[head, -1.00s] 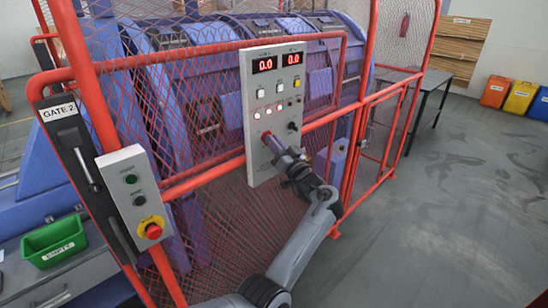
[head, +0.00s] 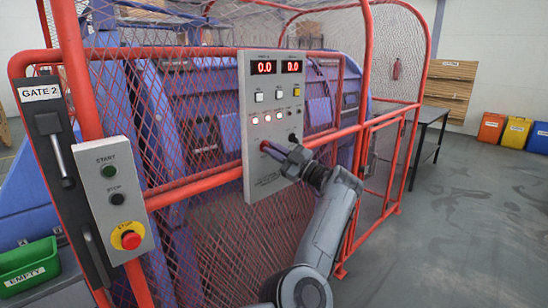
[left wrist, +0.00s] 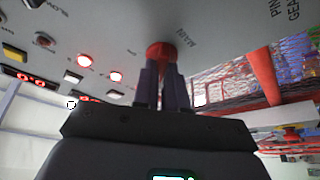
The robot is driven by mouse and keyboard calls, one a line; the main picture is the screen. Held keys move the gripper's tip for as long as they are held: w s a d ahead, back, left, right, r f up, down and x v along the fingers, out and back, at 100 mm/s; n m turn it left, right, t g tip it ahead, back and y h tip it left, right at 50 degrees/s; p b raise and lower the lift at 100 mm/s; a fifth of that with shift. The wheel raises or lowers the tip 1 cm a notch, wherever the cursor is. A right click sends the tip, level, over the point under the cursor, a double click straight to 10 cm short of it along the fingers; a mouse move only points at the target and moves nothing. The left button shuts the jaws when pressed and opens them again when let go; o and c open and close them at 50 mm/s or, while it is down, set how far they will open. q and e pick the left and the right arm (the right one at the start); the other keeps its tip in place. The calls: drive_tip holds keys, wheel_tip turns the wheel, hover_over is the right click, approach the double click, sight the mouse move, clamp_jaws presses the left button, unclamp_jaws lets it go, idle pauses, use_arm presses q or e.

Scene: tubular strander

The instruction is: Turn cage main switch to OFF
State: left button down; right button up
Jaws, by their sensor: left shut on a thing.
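The cage main switch is a red knob (head: 264,146) low on the left of the grey control panel (head: 262,187). In the left wrist view the red knob (left wrist: 160,48) sits beside the label MAIN. My left gripper (head: 269,149) is at the panel face, shut on this knob. In the left wrist view its two dark fingers (left wrist: 163,72) stand on either side of the knob. The fingers hide part of the knob, and I cannot read its position. Lit indicators (left wrist: 85,60) show on the panel. My right gripper is not in view.
The panel hangs on a red mesh fence (head: 200,185) before blue machinery. A start/stop box (head: 115,185) with a red-and-yellow emergency button (head: 130,240) and the GATE 2 lever (head: 55,140) are at left. Free grey floor (head: 460,230) lies at right.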

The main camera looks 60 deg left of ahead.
use_arm(q)
drive_tip(key=shift+n+h, duration=0.4)
drive_tip(key=shift+n, duration=0.8)
drive_tip(key=shift+g, duration=0.3)
drive_tip(key=c, duration=1.2)
unclamp_jaws()
drive_tip(key=shift+p+v, duration=1.2)
drive_tip(key=shift+v, duration=4.2)
